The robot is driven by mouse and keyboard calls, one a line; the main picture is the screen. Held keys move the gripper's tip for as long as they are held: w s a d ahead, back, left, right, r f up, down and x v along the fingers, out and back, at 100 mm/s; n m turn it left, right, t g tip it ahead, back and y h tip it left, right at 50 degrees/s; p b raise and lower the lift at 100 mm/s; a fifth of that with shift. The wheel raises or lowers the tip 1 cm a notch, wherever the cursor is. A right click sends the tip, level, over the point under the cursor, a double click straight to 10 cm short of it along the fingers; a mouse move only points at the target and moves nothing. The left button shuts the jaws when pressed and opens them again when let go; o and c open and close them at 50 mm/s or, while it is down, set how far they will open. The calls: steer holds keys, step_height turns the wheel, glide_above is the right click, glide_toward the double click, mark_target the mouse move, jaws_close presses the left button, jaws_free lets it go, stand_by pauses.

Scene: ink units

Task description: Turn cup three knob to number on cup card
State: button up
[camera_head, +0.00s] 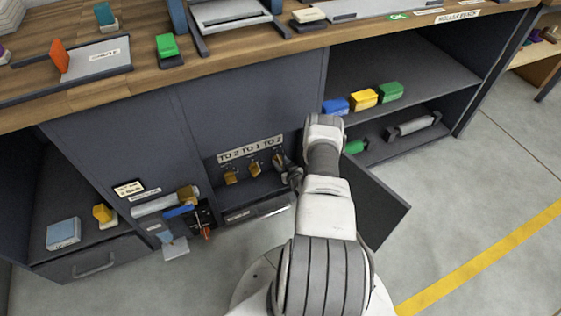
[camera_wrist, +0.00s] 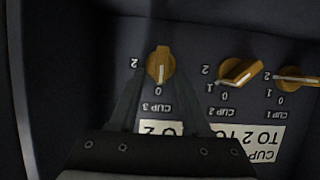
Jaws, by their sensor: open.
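The cup 3 knob (camera_wrist: 160,64) is brown-yellow with a pale pointer line aimed at the 0 mark; the 2 mark is to its left in the upside-down wrist view. My gripper (camera_wrist: 161,84) is open, with one finger on each side of this knob; I cannot tell whether they touch it. In the head view my gripper (camera_head: 291,174) is at the rightmost knob (camera_head: 279,159). The cup card (camera_head: 250,149) above the knobs reads "TO 2 TO 1 TO 2". My gripper covers part of it in the wrist view (camera_wrist: 259,143).
The cup 2 knob (camera_wrist: 240,72) and cup 1 knob (camera_wrist: 297,77) are close beside cup 3. An open dark door (camera_head: 381,206) stands right of my arm. Shelves with colored blocks (camera_head: 363,98) are at the right; switches (camera_head: 183,212) are at the left.

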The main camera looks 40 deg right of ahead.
jaws_close()
stand_by(0.4)
steer(key=shift+d+m+t+y, duration=0.2)
steer(key=shift+m+y, duration=0.35)
steer(key=shift+m, duration=0.2)
steer(key=shift+d+m+t+y, duration=0.2)
steer(key=shift+m+y, duration=0.35)
steer(key=shift+m, duration=0.2)
jaws_free()
steer(key=shift+s+f, duration=0.1)
steer(key=shift+s, duration=0.15)
